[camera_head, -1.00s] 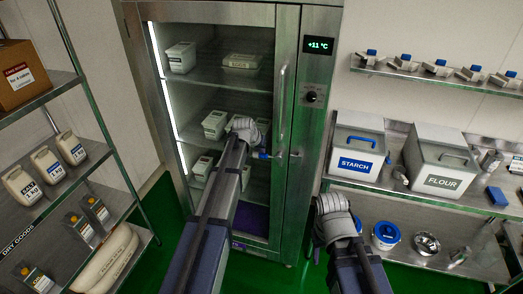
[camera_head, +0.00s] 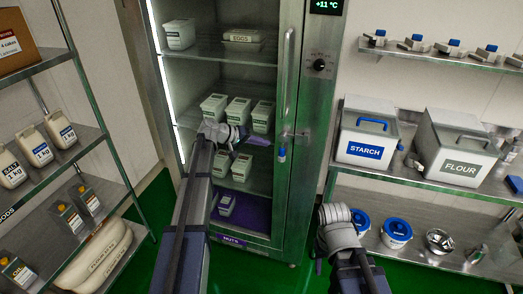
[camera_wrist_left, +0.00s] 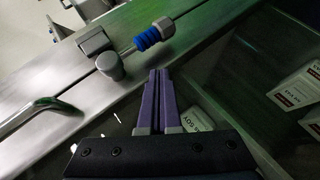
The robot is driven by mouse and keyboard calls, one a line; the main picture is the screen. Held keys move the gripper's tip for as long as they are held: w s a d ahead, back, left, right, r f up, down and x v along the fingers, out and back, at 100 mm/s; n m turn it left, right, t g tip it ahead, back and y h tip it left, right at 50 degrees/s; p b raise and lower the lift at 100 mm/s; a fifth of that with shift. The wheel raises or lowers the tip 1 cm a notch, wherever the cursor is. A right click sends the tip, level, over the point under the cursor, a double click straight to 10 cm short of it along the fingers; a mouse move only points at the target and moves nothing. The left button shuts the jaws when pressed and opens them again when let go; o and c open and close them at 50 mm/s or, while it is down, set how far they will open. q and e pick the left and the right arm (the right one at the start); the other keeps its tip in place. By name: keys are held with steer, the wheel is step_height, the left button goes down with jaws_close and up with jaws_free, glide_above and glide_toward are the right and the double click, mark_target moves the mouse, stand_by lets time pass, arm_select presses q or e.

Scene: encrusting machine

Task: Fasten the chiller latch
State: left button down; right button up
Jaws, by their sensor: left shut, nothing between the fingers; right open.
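The chiller (camera_head: 309,100) is a steel cabinet with a glass door, which looks closed. Its latch (camera_head: 293,134) sits on the door's right edge, below the long handle (camera_head: 287,70). The latch's blue-sleeved lever (camera_head: 282,154) hangs down. In the left wrist view, the lever's blue sleeve (camera_wrist_left: 147,38), round knob (camera_wrist_left: 110,66) and small bracket (camera_wrist_left: 93,40) lie beyond my fingertips, apart from them. My left gripper (camera_head: 246,133) is shut and empty in front of the glass, left of the latch; its purple fingers (camera_wrist_left: 158,80) show close up. My right gripper (camera_head: 337,212) is open, low before the right shelving.
Labelled tubs (camera_head: 213,106) stand on shelves behind the glass. A dry goods rack (camera_head: 90,135) is at left. Starch (camera_head: 362,140) and flour (camera_head: 455,150) bins stand on a shelf at right, with blue-lidded tubs (camera_head: 396,233) below. Green floor is clear between.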

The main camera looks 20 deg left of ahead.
arm_select(q)
steer(key=d+f+n+h+b, duration=0.1)
steer(key=b, duration=0.2)
steer(key=d+f+t+h+b, duration=0.1)
steer(key=h+b, duration=0.1)
steer(key=b, duration=0.2)
steer(key=d+f+n+h+b, duration=0.1)
steer(key=b, duration=0.3)
steer(key=shift+s+d+f+n+t+h, duration=0.1)
steer(key=shift+f+n+t+h, duration=0.2)
steer(key=shift+f+t+h, duration=0.1)
steer(key=shift+d+f, duration=0.1)
